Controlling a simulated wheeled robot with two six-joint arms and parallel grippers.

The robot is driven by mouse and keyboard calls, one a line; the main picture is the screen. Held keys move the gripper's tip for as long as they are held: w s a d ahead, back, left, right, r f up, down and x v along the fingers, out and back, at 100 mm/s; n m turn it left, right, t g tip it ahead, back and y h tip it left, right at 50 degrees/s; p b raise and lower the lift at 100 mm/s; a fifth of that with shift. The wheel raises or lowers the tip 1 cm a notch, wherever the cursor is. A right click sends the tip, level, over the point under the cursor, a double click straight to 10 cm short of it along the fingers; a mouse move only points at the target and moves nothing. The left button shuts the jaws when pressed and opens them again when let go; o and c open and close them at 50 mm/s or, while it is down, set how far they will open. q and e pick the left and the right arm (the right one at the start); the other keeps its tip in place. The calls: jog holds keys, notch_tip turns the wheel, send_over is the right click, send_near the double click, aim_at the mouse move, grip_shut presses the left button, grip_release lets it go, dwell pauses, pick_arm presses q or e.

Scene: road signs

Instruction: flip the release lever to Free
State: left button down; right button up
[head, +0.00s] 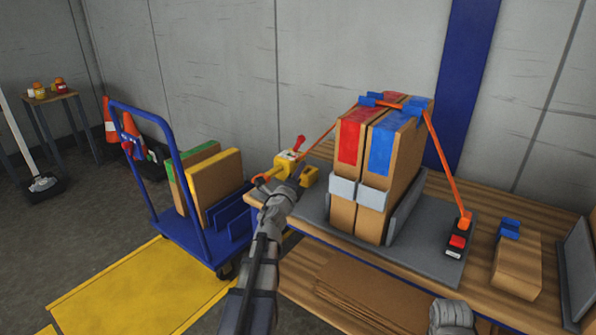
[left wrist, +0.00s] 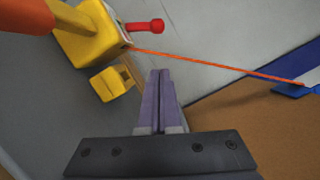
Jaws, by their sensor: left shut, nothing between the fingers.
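The release lever (head: 298,143) is a short red handle on a yellow winch body (head: 283,164) at the left end of the table. I cannot read any Free marking. My left gripper (head: 299,180) is by the winch, partly hidden by its own arm. In the left wrist view its fingers (left wrist: 160,72) are shut and empty, apart from the lever, which lies beyond the tips.
An orange strap (head: 318,141) runs from the winch to boxes with red and blue panels (head: 376,160). A second strap (head: 444,165) reaches a red and black buckle (head: 458,240). A blue trolley (head: 180,232) stands left of the table.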

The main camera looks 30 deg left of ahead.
aim_at(299, 144)
pick_arm(q)
jog(key=p+x, duration=0.1)
jog(key=x, duration=0.6)
jog(key=shift+w+a, duration=0.15)
jog(key=shift+w, duration=0.1)
jog(key=a, duration=0.1)
jog(key=w+a+r, duration=0.1)
jog(key=a+p, duration=0.1)
jog(key=shift+w+r, duration=0.2)
jog(key=shift+r, duration=0.05)
jog(key=shift+d, duration=0.1)
